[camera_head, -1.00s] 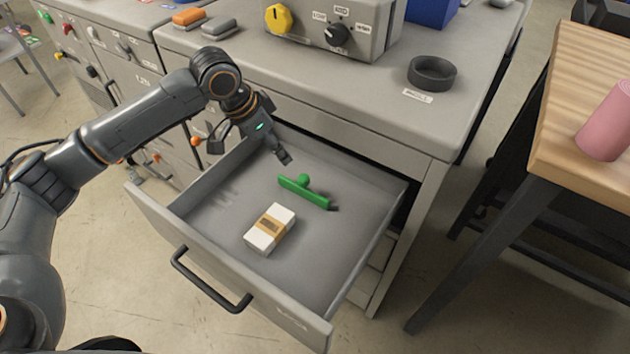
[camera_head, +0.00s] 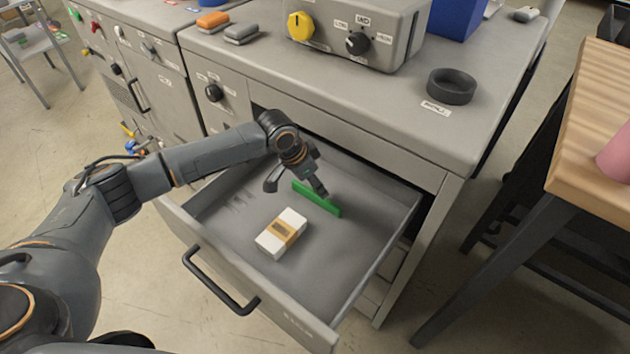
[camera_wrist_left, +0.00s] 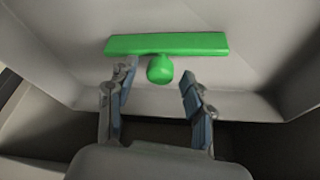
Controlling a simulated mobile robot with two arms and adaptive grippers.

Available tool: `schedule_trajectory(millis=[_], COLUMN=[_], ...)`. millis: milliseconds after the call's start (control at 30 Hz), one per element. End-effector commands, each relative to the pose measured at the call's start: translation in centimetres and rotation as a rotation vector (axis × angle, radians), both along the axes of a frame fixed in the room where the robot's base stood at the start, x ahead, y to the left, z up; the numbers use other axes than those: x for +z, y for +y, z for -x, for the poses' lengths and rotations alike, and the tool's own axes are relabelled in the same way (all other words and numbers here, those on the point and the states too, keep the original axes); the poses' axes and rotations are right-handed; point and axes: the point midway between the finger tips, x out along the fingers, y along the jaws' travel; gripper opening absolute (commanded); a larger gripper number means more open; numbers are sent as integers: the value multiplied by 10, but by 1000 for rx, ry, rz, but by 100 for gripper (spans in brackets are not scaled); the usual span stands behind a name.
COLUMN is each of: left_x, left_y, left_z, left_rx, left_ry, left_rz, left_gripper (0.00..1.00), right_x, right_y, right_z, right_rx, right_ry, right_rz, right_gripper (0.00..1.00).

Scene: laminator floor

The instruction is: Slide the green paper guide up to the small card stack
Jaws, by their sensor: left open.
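The green paper guide (camera_head: 317,199) is a flat bar with a round knob, lying on the floor of the open drawer. It also shows in the left wrist view (camera_wrist_left: 165,44), with its knob (camera_wrist_left: 160,69) toward my fingers. The small white card stack (camera_head: 281,233) with a tan band lies in front of the guide, with a gap of bare drawer floor between them. My left gripper (camera_head: 295,188) is at the guide, open. In the left wrist view its fingers (camera_wrist_left: 156,92) stand on either side of the knob's near side, apart from it. My right gripper does not show.
The open drawer (camera_head: 375,255) has raised walls all round and a black handle (camera_head: 218,284) on its front. Above and behind is the grey cabinet top (camera_head: 350,105) with a control box (camera_head: 365,30) and a dark ring (camera_head: 451,86). A wooden table (camera_head: 590,130) stands at right.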

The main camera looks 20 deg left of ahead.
Motion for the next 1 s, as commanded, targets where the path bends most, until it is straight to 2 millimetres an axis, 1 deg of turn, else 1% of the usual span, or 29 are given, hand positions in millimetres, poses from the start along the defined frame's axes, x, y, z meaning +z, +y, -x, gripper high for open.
schedule_trajectory(millis=[267,300,367,400,467,533,700,800,867,1000], left_x=[-2,-2,-2,-2,-2,-2,-2,-1,1,3], left_y=[-1,-1,-1,-1,0,0,0,1,4,13], left_z=[0,0,0,0,0,0,0,4,10,36], left_rx=[0,0,0,0,0,0,1,1,2,2], left_ry=[0,0,0,0,0,0,0,2,4,8], left_rz=[0,0,0,0,0,0,0,0,0,-2], left_gripper=[52,47,35,27,15,1,0,0,0,0], right_x=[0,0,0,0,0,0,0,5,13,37], right_y=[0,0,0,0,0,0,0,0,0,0], right_z=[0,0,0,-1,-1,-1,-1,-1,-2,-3], right_rx=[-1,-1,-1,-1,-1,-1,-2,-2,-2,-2], right_ry=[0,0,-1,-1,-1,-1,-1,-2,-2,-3], right_rz=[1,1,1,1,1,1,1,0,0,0], right_gripper=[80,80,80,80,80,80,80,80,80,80])
